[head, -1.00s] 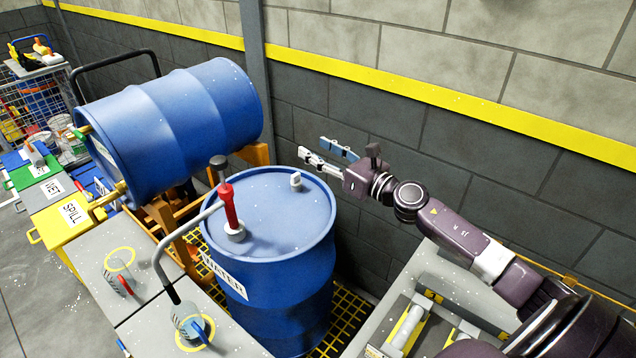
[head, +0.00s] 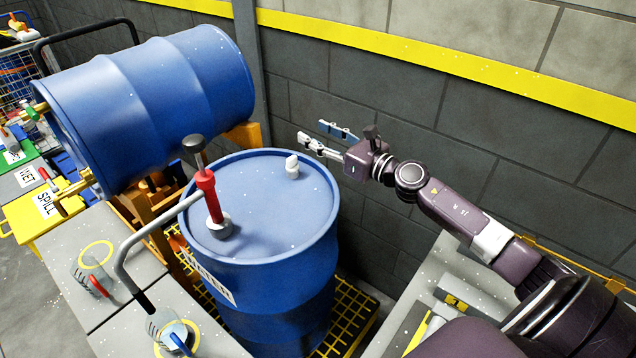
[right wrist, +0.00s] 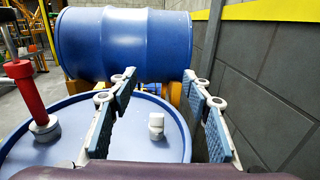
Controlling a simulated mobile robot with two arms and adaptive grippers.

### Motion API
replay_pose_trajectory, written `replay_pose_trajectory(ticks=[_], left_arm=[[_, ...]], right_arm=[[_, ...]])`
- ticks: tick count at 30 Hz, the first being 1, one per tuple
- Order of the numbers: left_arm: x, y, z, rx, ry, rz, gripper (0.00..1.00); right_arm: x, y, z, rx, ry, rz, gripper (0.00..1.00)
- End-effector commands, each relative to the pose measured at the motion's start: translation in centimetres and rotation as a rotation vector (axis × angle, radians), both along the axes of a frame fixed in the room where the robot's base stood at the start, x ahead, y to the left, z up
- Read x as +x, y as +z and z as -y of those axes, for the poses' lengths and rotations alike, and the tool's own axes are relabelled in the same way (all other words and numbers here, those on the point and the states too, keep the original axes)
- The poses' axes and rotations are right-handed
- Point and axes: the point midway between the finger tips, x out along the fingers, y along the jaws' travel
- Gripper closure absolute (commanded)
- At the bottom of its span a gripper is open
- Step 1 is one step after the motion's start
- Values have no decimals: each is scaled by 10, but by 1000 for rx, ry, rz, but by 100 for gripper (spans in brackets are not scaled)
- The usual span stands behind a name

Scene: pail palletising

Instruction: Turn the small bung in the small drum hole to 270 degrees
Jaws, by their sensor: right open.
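The small bung (head: 291,166) is a white plug with a raised grip, seated in the top of the upright blue drum (head: 262,200), near the rim on the side of my right arm. It also shows in the right wrist view (right wrist: 156,126), below and between the fingers. My right gripper (head: 328,138) is open and empty, above and to the right of the bung, apart from it. In the right wrist view its two blue-padded fingers (right wrist: 163,108) are spread wide. My left gripper is in neither current view.
A red-handled pump (head: 208,196) with a grey curved pipe stands in the drum's other opening. A second blue drum (head: 150,105) lies on an orange cradle behind. A grey block wall (head: 450,110) stands close behind my right gripper. Grey benches (head: 110,290) flank the drum.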

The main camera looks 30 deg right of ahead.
Motion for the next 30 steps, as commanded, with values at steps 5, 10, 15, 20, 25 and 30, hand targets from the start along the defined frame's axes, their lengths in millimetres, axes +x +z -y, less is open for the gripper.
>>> replay_pose_trajectory(ticks=[5, 10, 15, 20, 25, 30], left_arm=[[14, -57, 2, -3, 1, 20, 60], [28, -96, 5, -8, 1, 41, 60], [28, -121, 8, -11, 3, 41, 60], [24, -127, 9, -11, 4, 35, 60], [18, -123, 8, -10, 4, 26, 60], [16, -119, 8, -10, 4, 24, 60]], right_arm=[[0, -58, 0, 1, 0, 0, 55], [0, -98, 0, 0, 0, 0, 55], [0, -122, 0, 0, 0, 1, 55], [0, -128, 0, 0, 0, 1, 55], [9, -126, -2, 1, -2, 2, 55], [30, -125, -8, 4, -1, 2, 55]])
